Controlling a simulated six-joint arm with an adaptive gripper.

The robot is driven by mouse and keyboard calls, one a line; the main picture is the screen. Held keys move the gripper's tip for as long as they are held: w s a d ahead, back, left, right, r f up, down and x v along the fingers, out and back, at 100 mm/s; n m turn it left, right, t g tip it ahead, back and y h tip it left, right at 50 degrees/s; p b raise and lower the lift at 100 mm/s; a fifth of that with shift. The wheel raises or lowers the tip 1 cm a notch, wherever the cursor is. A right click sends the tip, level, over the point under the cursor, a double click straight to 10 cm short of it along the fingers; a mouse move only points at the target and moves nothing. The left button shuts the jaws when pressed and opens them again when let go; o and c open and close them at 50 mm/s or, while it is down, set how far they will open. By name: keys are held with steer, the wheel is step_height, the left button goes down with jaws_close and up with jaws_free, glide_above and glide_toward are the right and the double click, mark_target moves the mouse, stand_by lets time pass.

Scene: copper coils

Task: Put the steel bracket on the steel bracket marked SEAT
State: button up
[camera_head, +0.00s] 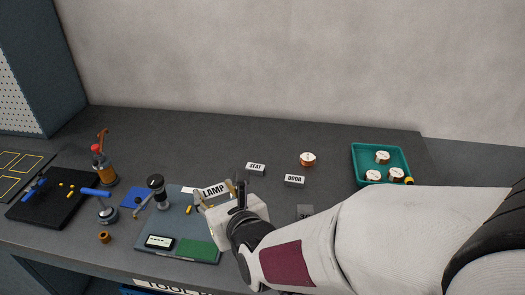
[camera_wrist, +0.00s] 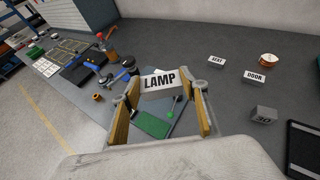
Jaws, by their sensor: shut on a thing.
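My gripper (camera_head: 222,195) is shut on a steel bracket with a white face marked LAMP (camera_head: 214,190). In the wrist view the LAMP bracket (camera_wrist: 159,80) sits between the fingertips, above the blue-grey mat. The bracket marked SEAT (camera_head: 255,168) lies on the table, to the right of and behind my gripper, and apart from it. It also shows in the wrist view (camera_wrist: 217,60). A similar bracket marked DOOR (camera_head: 294,181) lies to the right of SEAT. The undersides of the brackets are hidden.
A copper coil (camera_head: 307,160) stands behind DOOR. A grey block (camera_wrist: 263,114) lies in front of DOOR. A teal tray (camera_head: 356,165) with several coils is at the right. Tools and a bottle (camera_head: 103,168) crowd the left. The table around SEAT is clear.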

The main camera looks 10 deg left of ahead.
steer(key=w+a+f+m+t+h, duration=0.1)
steer(key=w+a+f+m+h, duration=0.15)
steer(key=w, duration=0.75)
steer(key=w+a+f+m+t+h, duration=0.1)
steer(key=w+a+f+m+h, duration=0.15)
steer(key=w, duration=0.65)
steer(key=m+h, duration=0.7)
steer(key=h, duration=0.1)
glide_above(253, 169)
steer(key=shift+f, duration=1.55)
steer(key=shift+f, duration=0.1)
steer(key=shift+f, duration=3.05)
steer(key=shift+f, duration=0.1)
steer(key=shift+f, duration=1.8)
